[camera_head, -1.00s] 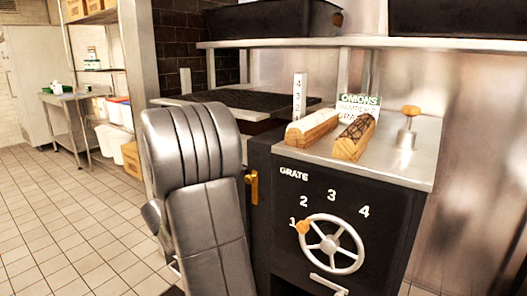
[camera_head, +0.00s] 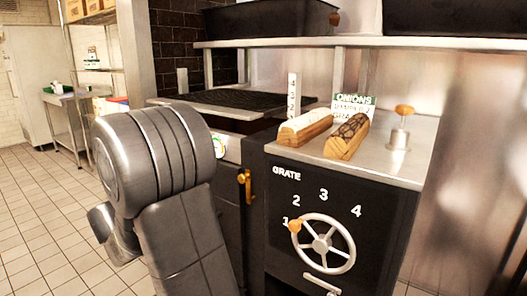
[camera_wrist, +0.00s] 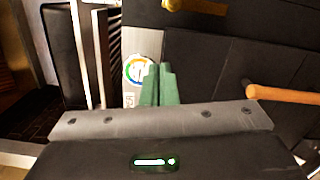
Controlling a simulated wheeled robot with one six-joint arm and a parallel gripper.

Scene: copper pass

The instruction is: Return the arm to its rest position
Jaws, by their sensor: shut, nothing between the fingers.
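My grey arm (camera_head: 165,165) fills the left of the head view, bent at a rounded joint in front of the black grate cabinet. My gripper is out of sight in the head view. In the wrist view my gripper (camera_wrist: 157,82) shows as two green fingers pressed together, with nothing between them.
The grate handwheel (camera_head: 320,243) has its orange knob by the 1. Two wood blocks (camera_head: 305,127) (camera_head: 346,136), an onions sign and a wooden-knobbed metal piece (camera_head: 399,139) stand on the counter. A brass handle (camera_head: 245,186) is right of my arm. Tiled floor is clear at left.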

